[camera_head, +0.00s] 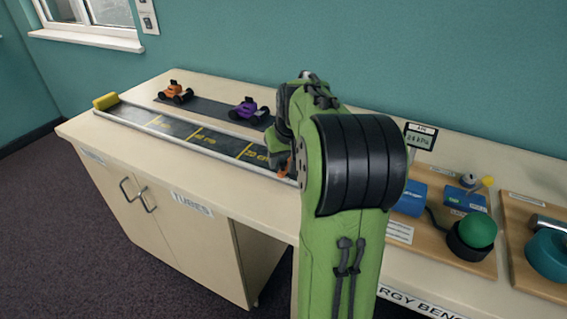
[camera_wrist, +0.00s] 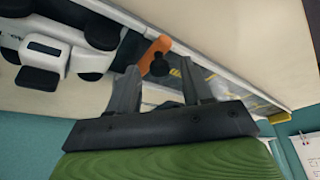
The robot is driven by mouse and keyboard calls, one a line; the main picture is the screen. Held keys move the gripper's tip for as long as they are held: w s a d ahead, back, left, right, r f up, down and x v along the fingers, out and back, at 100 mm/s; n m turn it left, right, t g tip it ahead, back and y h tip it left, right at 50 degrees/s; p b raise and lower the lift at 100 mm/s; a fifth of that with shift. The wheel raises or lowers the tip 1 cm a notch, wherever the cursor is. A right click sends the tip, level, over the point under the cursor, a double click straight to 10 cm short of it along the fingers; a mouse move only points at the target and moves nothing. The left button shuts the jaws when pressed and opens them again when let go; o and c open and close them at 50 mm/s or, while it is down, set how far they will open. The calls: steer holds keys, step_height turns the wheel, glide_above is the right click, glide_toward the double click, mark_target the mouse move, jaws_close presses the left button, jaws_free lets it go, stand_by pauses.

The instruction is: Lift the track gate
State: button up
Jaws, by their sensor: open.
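The track (camera_head: 190,137) is a dark strip with yellow marks and pale side rails on the bench. In the head view only a small orange bit (camera_head: 284,166) shows beside my arm; the rest is hidden. My gripper (camera_wrist: 158,78) is open, its fingertips close to the orange bar, which shows between and beyond them. Whether they touch it I cannot tell.
A white toy car (camera_wrist: 45,60) lies close to my gripper in the wrist view. Orange (camera_head: 175,92) and purple (camera_head: 249,110) cars stand behind the track. A yellow block (camera_head: 105,101) caps its far end. Boards with apparatus, including a green ball (camera_head: 478,230), stand to the right.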

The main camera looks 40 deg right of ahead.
steer(key=shift+c, duration=0.2)
jaws_close()
stand_by(0.3)
